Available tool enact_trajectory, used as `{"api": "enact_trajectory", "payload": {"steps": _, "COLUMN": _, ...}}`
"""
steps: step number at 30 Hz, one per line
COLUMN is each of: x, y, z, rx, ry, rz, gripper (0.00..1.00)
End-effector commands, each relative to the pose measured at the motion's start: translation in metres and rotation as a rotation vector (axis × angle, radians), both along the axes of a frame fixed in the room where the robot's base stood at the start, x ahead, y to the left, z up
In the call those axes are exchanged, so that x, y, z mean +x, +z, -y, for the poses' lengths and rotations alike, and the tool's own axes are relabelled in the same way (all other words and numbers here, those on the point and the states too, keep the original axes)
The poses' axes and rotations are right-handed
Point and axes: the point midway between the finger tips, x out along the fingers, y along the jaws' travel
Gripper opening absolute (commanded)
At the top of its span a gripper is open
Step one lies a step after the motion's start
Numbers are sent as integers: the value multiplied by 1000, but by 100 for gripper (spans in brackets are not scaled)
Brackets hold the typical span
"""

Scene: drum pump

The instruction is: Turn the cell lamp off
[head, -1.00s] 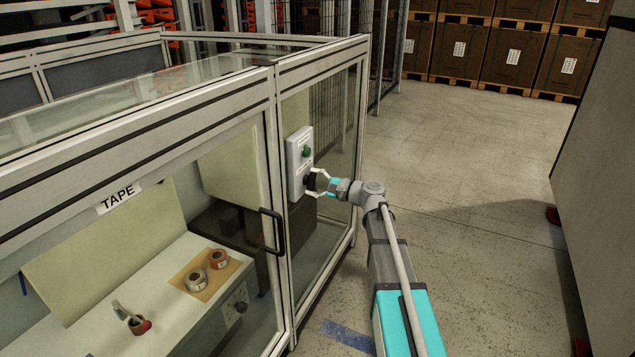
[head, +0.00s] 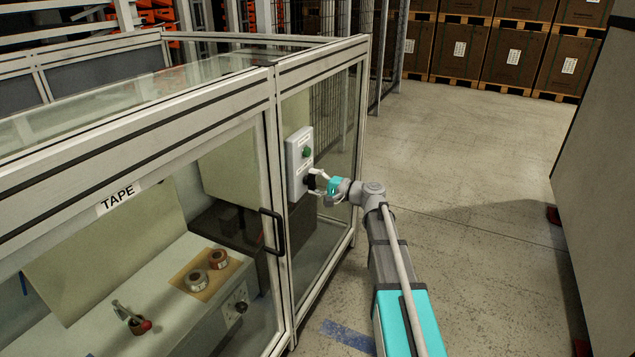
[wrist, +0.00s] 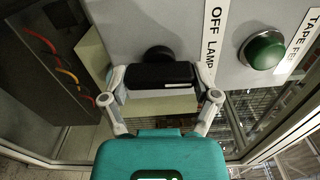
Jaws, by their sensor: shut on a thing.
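The grey control box (head: 293,165) is on the glass side wall of the cell. It carries a black rotary knob (wrist: 158,74) beside a white label (wrist: 213,40) reading "OFF LAMP", partly cut off. My gripper (head: 317,184) is at the lower part of the box. In the wrist view its fingers stand at the two ends of the knob's bar, shut on it. The bar lies nearly level across that picture. The lamp itself is not seen.
A green button (wrist: 264,50) labelled "TAPE FE..." sits close beside the knob. The cell door has a black handle (head: 272,232). Inside, a bench holds tape rolls (head: 196,280). A large grey cabinet (head: 600,180) stands at right; the floor between is clear.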

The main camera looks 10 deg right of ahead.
Motion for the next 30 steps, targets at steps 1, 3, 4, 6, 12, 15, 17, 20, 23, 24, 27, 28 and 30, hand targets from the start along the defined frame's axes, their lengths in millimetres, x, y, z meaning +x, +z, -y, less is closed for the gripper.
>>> {"api": "enact_trajectory", "payload": {"steps": 1, "x": 1, "y": 1, "z": -2, "rx": -23, "ry": 4, "rz": 35, "gripper": 31}}
{"api": "enact_trajectory", "payload": {"steps": 3, "x": 1, "y": 1, "z": -2, "rx": -64, "ry": 4, "rz": 88, "gripper": 31}}
{"api": "enact_trajectory", "payload": {"steps": 4, "x": 0, "y": 1, "z": -2, "rx": -81, "ry": 4, "rz": 110, "gripper": 31}}
{"api": "enact_trajectory", "payload": {"steps": 6, "x": 0, "y": 1, "z": -2, "rx": -122, "ry": 3, "rz": 162, "gripper": 31}}
{"api": "enact_trajectory", "payload": {"steps": 12, "x": 0, "y": 1, "z": -3, "rx": -232, "ry": 4, "rz": 303, "gripper": 31}}
{"api": "enact_trajectory", "payload": {"steps": 15, "x": 0, "y": 0, "z": -3, "rx": -277, "ry": 5, "rz": 361, "gripper": 31}}
{"api": "enact_trajectory", "payload": {"steps": 17, "x": 0, "y": 0, "z": -3, "rx": -301, "ry": 5, "rz": 390, "gripper": 31}}
{"api": "enact_trajectory", "payload": {"steps": 20, "x": 0, "y": 0, "z": -3, "rx": -333, "ry": 5, "rz": 432, "gripper": 31}}
{"api": "enact_trajectory", "payload": {"steps": 23, "x": -1, "y": 0, "z": -3, "rx": -355, "ry": 6, "rz": 461, "gripper": 31}}
{"api": "enact_trajectory", "payload": {"steps": 24, "x": -1, "y": 0, "z": -3, "rx": -363, "ry": 6, "rz": 469, "gripper": 31}}
{"api": "enact_trajectory", "payload": {"steps": 27, "x": -1, "y": 0, "z": -4, "rx": -374, "ry": 7, "rz": 483, "gripper": 31}}
{"api": "enact_trajectory", "payload": {"steps": 28, "x": -1, "y": 0, "z": -4, "rx": -376, "ry": 7, "rz": 486, "gripper": 31}}
{"api": "enact_trajectory", "payload": {"steps": 30, "x": -1, "y": 0, "z": -4, "rx": -380, "ry": 7, "rz": 490, "gripper": 31}}
